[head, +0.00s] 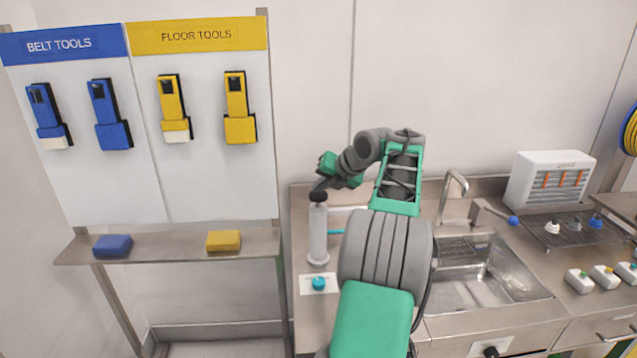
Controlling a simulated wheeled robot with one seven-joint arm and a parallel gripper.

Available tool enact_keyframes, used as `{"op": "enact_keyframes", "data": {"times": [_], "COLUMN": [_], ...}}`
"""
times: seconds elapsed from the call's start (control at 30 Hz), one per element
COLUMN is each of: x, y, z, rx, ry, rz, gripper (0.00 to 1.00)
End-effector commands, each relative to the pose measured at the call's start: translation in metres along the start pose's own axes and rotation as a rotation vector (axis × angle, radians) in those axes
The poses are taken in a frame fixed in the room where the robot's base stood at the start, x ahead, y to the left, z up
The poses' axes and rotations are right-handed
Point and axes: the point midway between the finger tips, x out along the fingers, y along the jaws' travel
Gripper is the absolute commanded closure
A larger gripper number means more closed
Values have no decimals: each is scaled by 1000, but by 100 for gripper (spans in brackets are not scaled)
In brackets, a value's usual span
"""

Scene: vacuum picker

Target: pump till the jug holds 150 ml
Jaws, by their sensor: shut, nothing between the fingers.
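A white pump bottle (318,235) with a dark pump head (318,196) stands upright on the steel counter, left of the sink. My gripper (322,186) is shut and empty, right at the top of the pump head; I cannot tell whether it touches it. My green and grey arm covers the counter to the right of the bottle. I cannot make out the jug or its level; only a thin cyan strip (335,233) shows between the bottle and my arm.
A white card with a teal knob (319,284) lies in front of the bottle. The sink (485,275) and tap (455,190) are right of my arm. A tool board (150,160) with a shelf stands at the left. A white box (548,182) and small bottles are at the right.

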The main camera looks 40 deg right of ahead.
Motion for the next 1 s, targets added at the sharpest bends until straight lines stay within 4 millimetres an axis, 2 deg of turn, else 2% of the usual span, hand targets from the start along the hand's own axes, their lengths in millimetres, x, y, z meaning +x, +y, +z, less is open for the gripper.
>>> {"op": "enact_keyframes", "data": {"times": [0.8,1.0], "x": [-32,-34], "y": [23,25], "z": [24,25], "rx": [1,1], "ry": [2,1], "rz": [-1,0], "gripper": [100,100]}}
